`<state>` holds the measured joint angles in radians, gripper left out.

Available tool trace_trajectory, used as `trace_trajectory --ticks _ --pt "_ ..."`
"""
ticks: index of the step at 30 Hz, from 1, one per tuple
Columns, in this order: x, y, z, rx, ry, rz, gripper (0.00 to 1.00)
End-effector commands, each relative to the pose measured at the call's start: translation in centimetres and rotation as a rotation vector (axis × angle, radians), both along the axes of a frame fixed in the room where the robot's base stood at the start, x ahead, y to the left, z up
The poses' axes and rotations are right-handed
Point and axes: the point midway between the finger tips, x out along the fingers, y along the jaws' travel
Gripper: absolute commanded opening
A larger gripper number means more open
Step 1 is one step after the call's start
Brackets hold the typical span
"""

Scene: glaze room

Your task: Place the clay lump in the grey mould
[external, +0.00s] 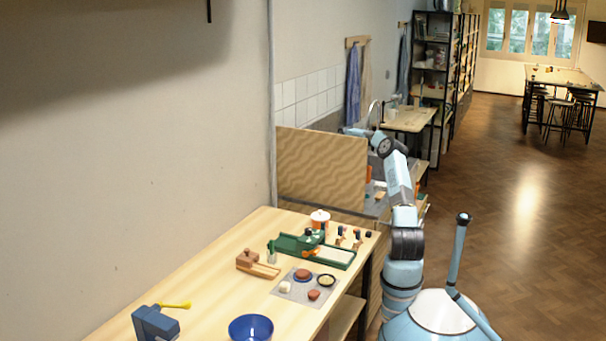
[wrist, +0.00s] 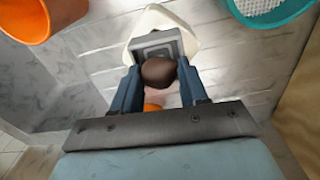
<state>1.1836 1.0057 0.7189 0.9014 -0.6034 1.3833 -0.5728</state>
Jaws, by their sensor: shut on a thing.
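In the wrist view my gripper (wrist: 158,76) is shut on a dark brown rounded clay lump (wrist: 158,71), which sits between the tips of its two blue fingers. Beyond the lump is a square grey mould (wrist: 150,41) with stepped edges; the lump overlaps its near part in the picture. I cannot tell whether the lump touches the mould or is above it. In the external view the end of my arm reaches over behind the wooden panel, and my fingers, the lump and the mould are not discernible there.
A white rounded object (wrist: 159,16) surrounds the mould's far side. An orange container (wrist: 38,24) is at upper left and a teal basket (wrist: 276,28) at upper right. A wavy-grained panel (external: 322,168) stands beside my arm. The wooden worktop (external: 215,284) nearer the camera holds several objects.

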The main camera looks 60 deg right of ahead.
Motion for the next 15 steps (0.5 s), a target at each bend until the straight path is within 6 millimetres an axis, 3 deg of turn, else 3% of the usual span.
trace_trajectory --ticks 1,5,6,13,15 --pt "-0.46 0.19 -2.49 0.024 0.026 0.003 0.13" --pt "-0.49 0.16 -2.59 0.023 0.026 0.002 0.13" --pt "-0.5 0.16 -2.59 0.023 0.026 0.002 0.46" --pt "-0.53 0.12 -2.36 0.023 0.026 0.002 0.68" --pt "-0.56 0.11 -1.87 0.024 0.026 0.001 0.68"
